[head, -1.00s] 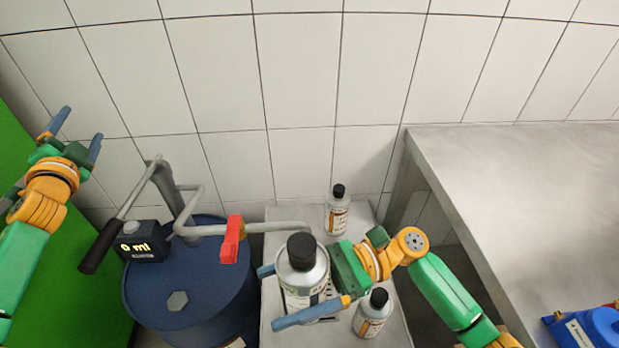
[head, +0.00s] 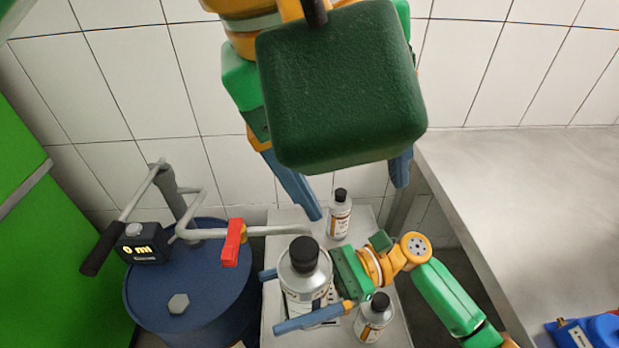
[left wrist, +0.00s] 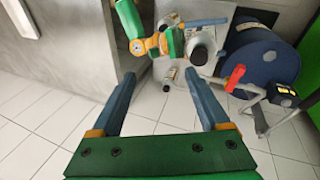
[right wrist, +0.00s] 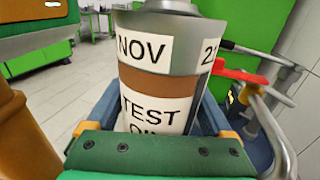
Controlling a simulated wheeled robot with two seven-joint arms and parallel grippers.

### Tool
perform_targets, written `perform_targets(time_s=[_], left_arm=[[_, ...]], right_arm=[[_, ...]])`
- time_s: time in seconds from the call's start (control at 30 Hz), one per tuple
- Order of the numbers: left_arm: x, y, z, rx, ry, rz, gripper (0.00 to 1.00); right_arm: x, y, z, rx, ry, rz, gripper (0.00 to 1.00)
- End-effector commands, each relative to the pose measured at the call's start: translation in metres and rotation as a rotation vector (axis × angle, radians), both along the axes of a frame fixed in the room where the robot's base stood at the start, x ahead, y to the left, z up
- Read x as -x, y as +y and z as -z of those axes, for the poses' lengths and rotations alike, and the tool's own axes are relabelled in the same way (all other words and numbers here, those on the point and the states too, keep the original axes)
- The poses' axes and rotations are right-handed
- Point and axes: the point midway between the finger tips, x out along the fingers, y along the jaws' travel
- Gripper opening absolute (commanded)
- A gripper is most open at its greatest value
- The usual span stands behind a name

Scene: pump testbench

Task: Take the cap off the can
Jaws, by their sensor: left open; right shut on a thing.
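The large metal can (head: 306,283) stands upright on the grey platform with its black cap (head: 304,252) on top. It also shows in the left wrist view, with the cap (left wrist: 199,56) facing the camera. In the right wrist view, the can (right wrist: 160,85) fills the space between the fingers, its label reading "TEST". My right gripper (head: 273,302) is shut around the can's body from the right side. My left gripper (head: 355,192) is open and empty, above and beyond the can, fingers downward. It is apart from the cap.
Two smaller capped bottles stand near the can, one behind (head: 340,217) and one at front right (head: 373,322). A blue drum (head: 190,290) with a pump, red lever (head: 233,243) and spout is left. A grey table (head: 540,190) is right.

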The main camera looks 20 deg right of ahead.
Motion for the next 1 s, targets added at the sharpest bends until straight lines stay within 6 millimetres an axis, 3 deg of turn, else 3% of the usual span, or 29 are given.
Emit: perform_targets(time_s=[0.1, 0.2, 0.27, 0.6, 0.7, 1.0], left_arm=[[0.003, 0.023, 0.003, -0.227, -0.169, 0.089, 0.79], [0.002, 0.032, 0.007, -0.303, -0.213, 0.113, 0.79], [-0.001, 0.032, 0.015, -0.31, -0.216, 0.117, 0.79], [-0.021, 0.027, 0.094, -0.304, -0.208, 0.116, 0.79], [-0.025, 0.026, 0.108, -0.302, -0.209, 0.114, 0.79], [-0.028, 0.025, 0.118, -0.299, -0.209, 0.113, 0.79]], right_arm=[[0.0, 0.0, 0.0, 0.0, 0.0, 0.0, 0.0], [0.0, 0.0, 0.0, 0.0, 0.0, 0.0, 0.0], [0.0, 0.0, 0.0, 0.0, 0.0, 0.0, 0.0], [0.0, 0.0, 0.0, 0.0, 0.0, 0.0, 0.0], [0.0, 0.0, 0.0, 0.0, 0.0, 0.0, 0.0], [0.0, 0.0, 0.0, 0.0, 0.0, 0.0, 0.0]])
